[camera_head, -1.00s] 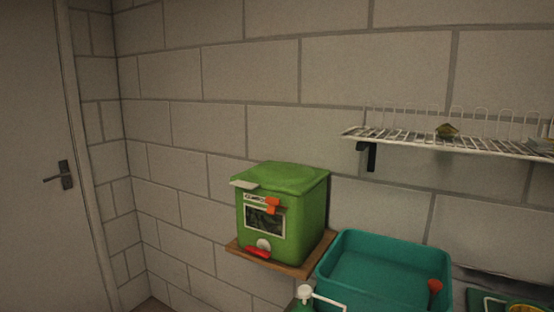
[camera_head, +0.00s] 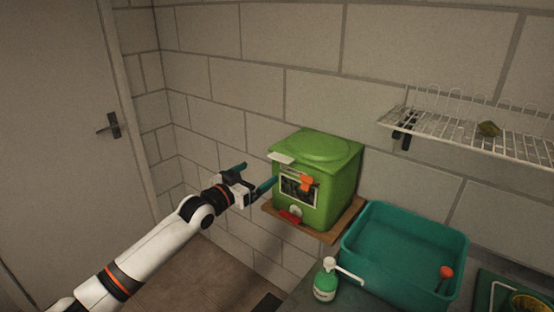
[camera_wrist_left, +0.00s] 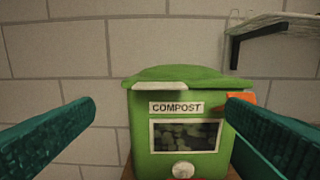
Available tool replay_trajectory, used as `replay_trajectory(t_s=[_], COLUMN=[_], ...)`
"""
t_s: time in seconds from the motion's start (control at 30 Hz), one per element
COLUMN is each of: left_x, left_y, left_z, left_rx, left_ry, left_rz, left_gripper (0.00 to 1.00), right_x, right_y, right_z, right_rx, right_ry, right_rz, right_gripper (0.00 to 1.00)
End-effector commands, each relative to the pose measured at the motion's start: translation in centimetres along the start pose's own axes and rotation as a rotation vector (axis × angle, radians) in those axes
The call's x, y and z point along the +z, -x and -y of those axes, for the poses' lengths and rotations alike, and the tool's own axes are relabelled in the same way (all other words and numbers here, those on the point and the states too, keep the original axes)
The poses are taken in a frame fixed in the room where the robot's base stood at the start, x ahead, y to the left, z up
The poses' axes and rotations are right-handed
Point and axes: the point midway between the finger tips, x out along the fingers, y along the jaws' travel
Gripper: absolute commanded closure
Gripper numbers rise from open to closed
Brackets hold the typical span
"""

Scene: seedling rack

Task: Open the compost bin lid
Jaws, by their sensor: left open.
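The green compost bin (camera_head: 342,190) stands on a small wooden shelf against the block wall. Its green lid (camera_head: 318,146) is closed, with a pale tab (camera_head: 281,158) at its front left edge. An orange part (camera_head: 306,183) sits on the bin's front. In the left wrist view the bin (camera_wrist_left: 140,130) faces me with a COMPOST label and a dark window, and the pale tab (camera_wrist_left: 159,86) lies between my fingers. My left gripper (camera_head: 256,176) is open and empty, in front and to the left of the bin. My right gripper is out of view.
A teal tub (camera_head: 405,250) is right of the bin, with a green pump bottle (camera_head: 325,280) before it. A wire rack (camera_head: 470,130) hangs on the wall at the upper right. The wooden shelf (camera_head: 322,232) juts out under the bin. A door (camera_head: 60,120) is at the left.

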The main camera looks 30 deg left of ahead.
Motion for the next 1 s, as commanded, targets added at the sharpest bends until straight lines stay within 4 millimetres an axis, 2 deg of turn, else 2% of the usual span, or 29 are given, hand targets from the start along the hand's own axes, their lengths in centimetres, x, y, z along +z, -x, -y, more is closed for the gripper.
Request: replay_trajectory(t_s=[0.3, 0.5, 0.7, 0.97, 1.0], left_x=[0.2, 0.1, -0.1, -0.1, -0.1], left_y=[-5.5, -7.8, -8.7, -8.8, -8.8], left_z=[-0.1, 0.0, 0.0, 0.0, 0.0], left_rx=[0.002, 0.001, 0.001, 0.001, 0.001], left_ry=[0.001, 0.001, 0.001, 0.0, 0.0], left_rz=[0.0, 0.0, -0.002, -0.002, -0.002], left_gripper=[0.05, 0.05, 0.05, 0.05, 0.1], right_x=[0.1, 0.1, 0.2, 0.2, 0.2], right_y=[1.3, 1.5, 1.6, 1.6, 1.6], right_z=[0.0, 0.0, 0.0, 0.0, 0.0], right_rx=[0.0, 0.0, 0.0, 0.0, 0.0], right_ry=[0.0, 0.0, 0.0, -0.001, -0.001], right_rz=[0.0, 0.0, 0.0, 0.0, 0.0], right_gripper=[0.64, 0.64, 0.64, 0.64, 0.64])
